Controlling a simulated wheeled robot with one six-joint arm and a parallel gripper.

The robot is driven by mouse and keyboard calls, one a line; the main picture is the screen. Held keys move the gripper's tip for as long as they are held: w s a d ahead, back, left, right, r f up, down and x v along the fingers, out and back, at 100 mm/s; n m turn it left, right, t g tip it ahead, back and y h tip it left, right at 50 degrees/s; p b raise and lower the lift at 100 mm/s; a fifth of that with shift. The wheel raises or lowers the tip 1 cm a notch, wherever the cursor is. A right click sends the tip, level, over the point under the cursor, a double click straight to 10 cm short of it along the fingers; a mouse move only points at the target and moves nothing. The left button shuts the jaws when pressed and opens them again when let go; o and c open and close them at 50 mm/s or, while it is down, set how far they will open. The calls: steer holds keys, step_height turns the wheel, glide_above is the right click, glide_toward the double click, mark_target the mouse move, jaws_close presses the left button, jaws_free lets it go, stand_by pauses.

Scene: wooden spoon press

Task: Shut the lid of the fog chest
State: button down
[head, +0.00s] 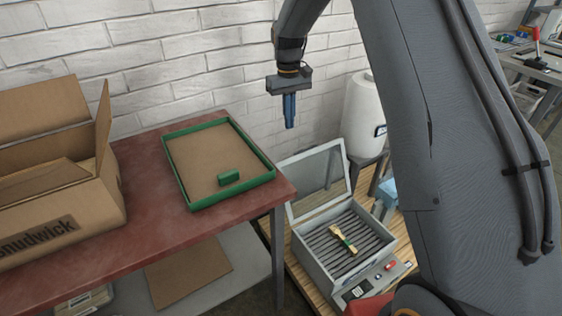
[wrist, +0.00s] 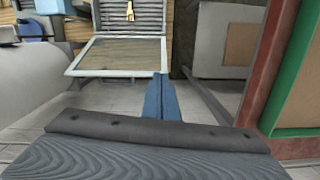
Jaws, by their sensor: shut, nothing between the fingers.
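The fog chest (head: 320,262) is a grey box with a slatted floor, standing on a wooden surface right of the red table. Its lid (head: 318,180), a pale frame with a clear pane, stands open and tilted up at the back. A wooden spoon with a green band (head: 344,240) lies on the slats inside. In the wrist view the lid (wrist: 120,42) lies beyond my fingers, with the spoon (wrist: 130,12) at the top edge. My gripper (head: 290,126) is shut and empty, pointing down, above and behind the lid, apart from it.
A green-rimmed tray (head: 188,204) holding a small green block (head: 229,178) sits on the red table (head: 120,238), beside an open cardboard box (head: 60,225). A white tank (head: 364,112) stands behind the chest. A white brick wall (head: 190,50) runs along the back.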

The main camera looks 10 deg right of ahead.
steer(key=w+a+f+n+b, duration=0.1)
steer(key=w+a+f+b, duration=0.25)
steer(key=w+f, duration=0.75)
steer(key=s+d+f, duration=0.2)
steer(key=s+f, duration=0.2)
steer(key=f, duration=0.4)
steer(key=shift+f+n, duration=0.3)
steer(key=shift+f, duration=0.05)
steer(key=shift+d, duration=0.1)
